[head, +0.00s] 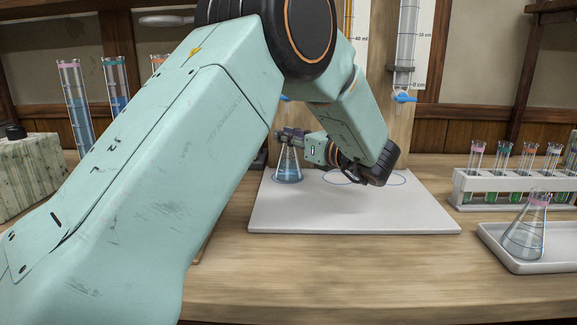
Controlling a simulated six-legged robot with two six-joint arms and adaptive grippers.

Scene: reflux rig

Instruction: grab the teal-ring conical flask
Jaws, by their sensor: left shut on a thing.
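A clear conical flask (288,168) with blue liquid stands upright at the back left of the white board, or just above it; I cannot tell which. My left gripper (290,134) comes from the right and is shut on this flask at its neck. The fingers cover the neck, so its ring colour is hidden. Another conical flask (526,228), with a pink ring, leans in the white tray at the right. My right gripper is out of view.
The white board (350,218) has blue circles drawn on it. A burette (405,45) with a blue tap hangs behind it. A white rack (500,187) of test tubes stands behind the white tray (500,252). Tall cylinders (76,105) and a pale box (28,172) are at the left.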

